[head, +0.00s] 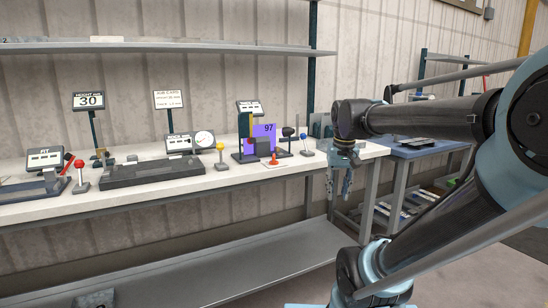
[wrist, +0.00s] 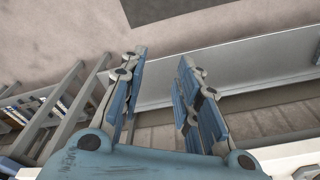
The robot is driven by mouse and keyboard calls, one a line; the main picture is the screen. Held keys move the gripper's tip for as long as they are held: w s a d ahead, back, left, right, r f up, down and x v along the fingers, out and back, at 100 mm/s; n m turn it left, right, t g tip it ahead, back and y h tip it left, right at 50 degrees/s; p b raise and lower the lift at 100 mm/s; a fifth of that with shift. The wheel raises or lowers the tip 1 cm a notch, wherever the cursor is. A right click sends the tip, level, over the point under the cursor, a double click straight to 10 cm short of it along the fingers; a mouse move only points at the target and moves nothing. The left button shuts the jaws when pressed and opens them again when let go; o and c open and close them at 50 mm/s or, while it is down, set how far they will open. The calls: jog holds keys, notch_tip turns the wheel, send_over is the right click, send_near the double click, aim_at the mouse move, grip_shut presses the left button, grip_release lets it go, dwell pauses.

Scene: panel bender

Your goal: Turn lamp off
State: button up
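I cannot make out a lamp for certain in either view. On the white workbench (head: 235,180) stand several ball-topped levers: a red one (head: 80,168), a yellow one (head: 220,150) and a blue one (head: 304,140). A small orange-red cone-shaped piece (head: 274,158) sits near the front edge, right of centre. My gripper (head: 338,192) hangs empty, pointing down, at the right end of the bench, right of and apart from these controls. In the wrist view its two fingers (wrist: 162,60) are spread apart with nothing between them.
A purple panel marked 97 (head: 264,132), a dark long fixture (head: 152,170) and a sign reading 30 (head: 89,100) stand on the bench. A grey shelf (head: 160,46) runs above it, a lower shelf (head: 210,272) below. A blue-topped table (head: 430,148) stands at the right.

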jog(key=w+a+r, duration=1)
jog(key=w+r, duration=0.4)
jog(key=g, duration=0.2)
send_near(274, 155)
notch_tip(274, 155, down, 10)
jog(key=shift+a+r, duration=0.1)
jog(key=shift+r, duration=0.05)
jog(key=shift+c, duration=0.6)
grip_shut()
